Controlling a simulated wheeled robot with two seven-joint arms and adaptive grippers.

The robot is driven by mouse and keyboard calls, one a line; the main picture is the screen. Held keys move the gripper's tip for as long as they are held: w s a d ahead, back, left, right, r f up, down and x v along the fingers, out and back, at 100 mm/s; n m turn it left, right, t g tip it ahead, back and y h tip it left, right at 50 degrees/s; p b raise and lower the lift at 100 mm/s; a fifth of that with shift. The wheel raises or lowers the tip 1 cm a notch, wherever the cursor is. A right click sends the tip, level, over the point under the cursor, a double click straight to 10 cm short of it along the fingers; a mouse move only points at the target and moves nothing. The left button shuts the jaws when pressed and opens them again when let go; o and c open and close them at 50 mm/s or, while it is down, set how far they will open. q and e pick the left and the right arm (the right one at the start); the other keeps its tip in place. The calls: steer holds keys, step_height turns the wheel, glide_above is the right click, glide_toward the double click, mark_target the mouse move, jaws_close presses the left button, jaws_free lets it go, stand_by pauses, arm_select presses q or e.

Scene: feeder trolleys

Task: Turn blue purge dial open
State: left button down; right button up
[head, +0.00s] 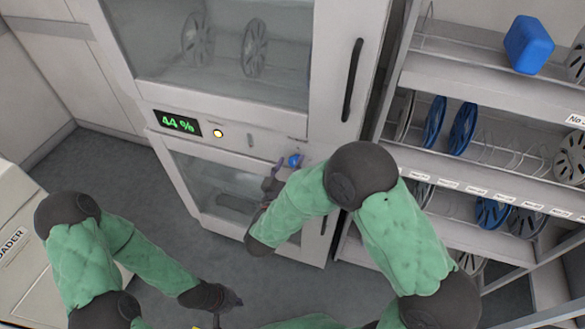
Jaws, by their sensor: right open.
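The blue purge dial (294,161) is a small blue knob on the front panel of the white cabinet (250,142), to the right of the display. My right gripper (279,171) is just left of and below the dial, its fingers pointing up toward it. It is open. I cannot tell whether a finger touches the dial. My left gripper (226,303) is low in the view, above the floor and well away from the cabinet panel. Its fingers are dark and small, and I cannot tell their opening.
The cabinet's display (177,123) reads 44 %, with a lit yellow button (217,133) beside it. A black door handle (352,80) stands above right of the dial. A rack with spools and a blue block (528,45) is at the right. Grey floor (95,165) is clear at left.

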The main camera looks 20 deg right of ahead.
steer(key=c, duration=1.1)
